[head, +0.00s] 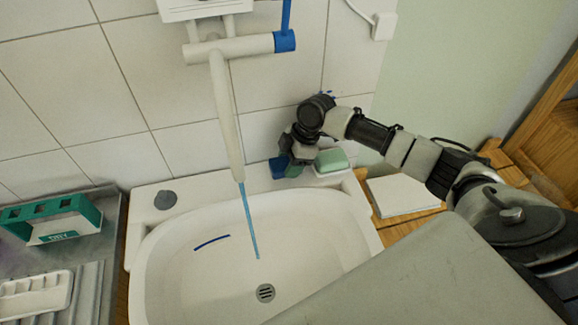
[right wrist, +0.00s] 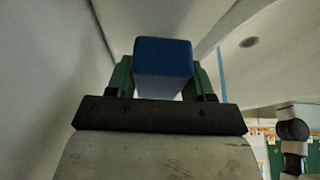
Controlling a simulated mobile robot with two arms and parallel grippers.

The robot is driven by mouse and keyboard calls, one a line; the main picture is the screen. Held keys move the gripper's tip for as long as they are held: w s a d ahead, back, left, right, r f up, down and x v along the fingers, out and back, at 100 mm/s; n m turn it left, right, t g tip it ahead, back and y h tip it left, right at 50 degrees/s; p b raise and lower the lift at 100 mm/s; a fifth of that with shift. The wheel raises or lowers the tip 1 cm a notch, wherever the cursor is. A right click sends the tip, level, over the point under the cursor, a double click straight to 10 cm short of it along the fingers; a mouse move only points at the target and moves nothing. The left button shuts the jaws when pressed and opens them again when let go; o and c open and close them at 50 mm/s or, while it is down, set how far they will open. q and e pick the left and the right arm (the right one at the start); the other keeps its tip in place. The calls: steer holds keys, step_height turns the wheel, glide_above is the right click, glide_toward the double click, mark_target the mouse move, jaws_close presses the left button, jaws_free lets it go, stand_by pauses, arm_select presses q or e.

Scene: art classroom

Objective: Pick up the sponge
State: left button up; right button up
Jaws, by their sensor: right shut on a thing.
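The sponge (head: 277,168) is a blue block at the back rim of the sink, left of a green bar. My right gripper (head: 286,169) reaches it from the right. In the right wrist view the blue sponge (right wrist: 163,68) sits between the two green fingers of the right gripper (right wrist: 163,75), which is shut on it. I cannot tell whether the sponge still touches the rim. My left gripper is in neither view.
The green bar (head: 331,158) rests on a white dish right beside the right gripper. The white sink (head: 160,250) has a running tap (head: 222,100) above it. A green-and-white holder (head: 55,218) and a white tray (head: 35,296) stand at left. A white pad (head: 402,196) lies at right.

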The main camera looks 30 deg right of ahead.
steer(key=shift+w+r, duration=0.1)
steer(key=shift+r, duration=0.85)
steer(key=s+d+r+b, duration=0.1)
steer(key=s+d+r, duration=0.6)
steer(key=s+d, duration=0.1)
steer(key=shift+d+b, duration=0.2)
steer(key=shift+b, duration=0.1)
steer(key=shift+s+r, duration=0.1)
